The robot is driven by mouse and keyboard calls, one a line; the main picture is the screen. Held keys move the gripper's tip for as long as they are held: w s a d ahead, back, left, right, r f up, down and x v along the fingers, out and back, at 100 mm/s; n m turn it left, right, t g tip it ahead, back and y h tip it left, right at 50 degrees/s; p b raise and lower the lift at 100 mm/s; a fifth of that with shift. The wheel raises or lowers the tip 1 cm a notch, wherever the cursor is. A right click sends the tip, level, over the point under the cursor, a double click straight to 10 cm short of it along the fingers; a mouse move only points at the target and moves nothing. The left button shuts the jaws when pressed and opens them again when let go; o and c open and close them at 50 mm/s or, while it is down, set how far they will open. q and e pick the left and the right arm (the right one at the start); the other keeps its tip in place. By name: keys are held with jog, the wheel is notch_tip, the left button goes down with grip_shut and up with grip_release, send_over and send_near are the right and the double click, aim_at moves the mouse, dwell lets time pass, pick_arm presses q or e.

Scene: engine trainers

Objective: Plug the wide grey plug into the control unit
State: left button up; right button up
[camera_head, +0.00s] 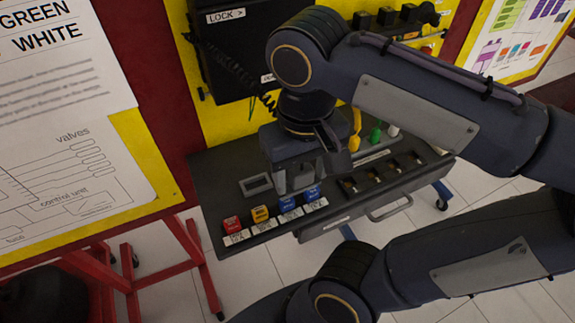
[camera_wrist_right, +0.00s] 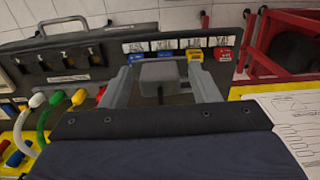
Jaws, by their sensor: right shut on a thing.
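My right gripper (camera_head: 297,178) points down over the dark tray (camera_head: 215,180). It is shut on the wide grey plug (camera_wrist_right: 160,72), a grey block between its two fingers in the right wrist view, with a dark cable running from it toward the wrist. In the head view the gripper largely hides the plug. I cannot tell whether the plug is clear of the tray. The black unit (camera_head: 230,55) with a "LOCK >" label is on the yellow board behind; my right arm covers part of that board. My left gripper is out of view.
A grey rectangular frame (camera_head: 256,185) sits on the tray left of the gripper. Red (camera_head: 232,225), yellow (camera_head: 260,214) and blue (camera_head: 287,204) blocks line the front edge. Yellow, green and white plugs stand behind. A red stand (camera_head: 185,245) is at left.

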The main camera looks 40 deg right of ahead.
jog(key=shift+w+d+r+p, duration=1.75)
jog(key=shift+w+r+p, duration=1.05)
jog(key=shift+w+r, duration=1.15)
jog(key=shift+w+d+r+p, duration=1.75)
jog(key=shift+w+r+p, duration=1.2)
jog(key=shift+r, duration=1.75)
jog(key=shift+w+d+r+p, duration=1.75)
jog(key=shift+w+r+p, duration=0.85)
jog(key=shift+w+r, duration=1.45)
jog(key=shift+s+f, duration=0.25)
jog(key=shift+s, duration=0.05)
jog(key=shift+f+b, duration=0.6)
jog(key=shift+f, duration=0.3)
jog(key=o, duration=0.7)
jog(key=shift+c, duration=0.2)
jog(key=shift+o, duration=0.4)
jog(key=shift+d, duration=0.1)
